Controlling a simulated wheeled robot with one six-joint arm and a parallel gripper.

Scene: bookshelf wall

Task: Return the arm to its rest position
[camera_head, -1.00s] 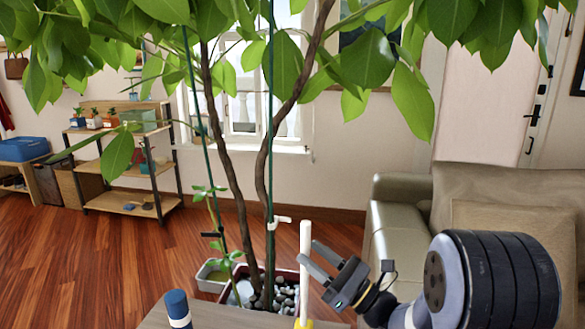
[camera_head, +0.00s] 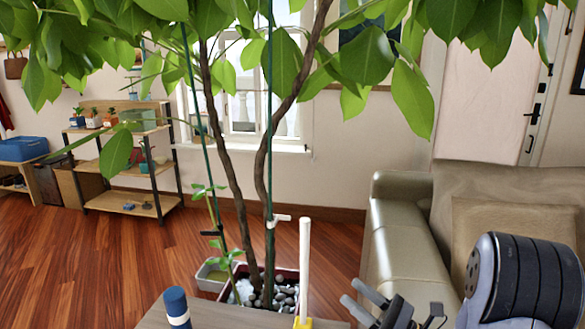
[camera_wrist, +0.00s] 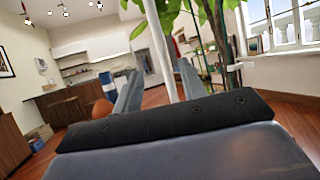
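My gripper (camera_head: 366,303) is at the lower right of the head view, low beside the table's right corner. Its two fingers are spread apart with nothing between them, and it stands to the right of a white upright post with a yellow base. The wrist view also shows my gripper (camera_wrist: 157,92) with its fingers apart. The white post appears beyond the fingers there, not held. My arm reaches in from the right edge of the head view, and its lower part is cut off by the frame.
A wooden table top (camera_head: 230,318) at the bottom holds a blue cylinder (camera_head: 176,308) and the white post (camera_head: 304,265). A potted tree (camera_head: 262,200) stands just behind. A beige sofa (camera_head: 410,235) is at the right. Open floor (camera_head: 110,265) lies to the left.

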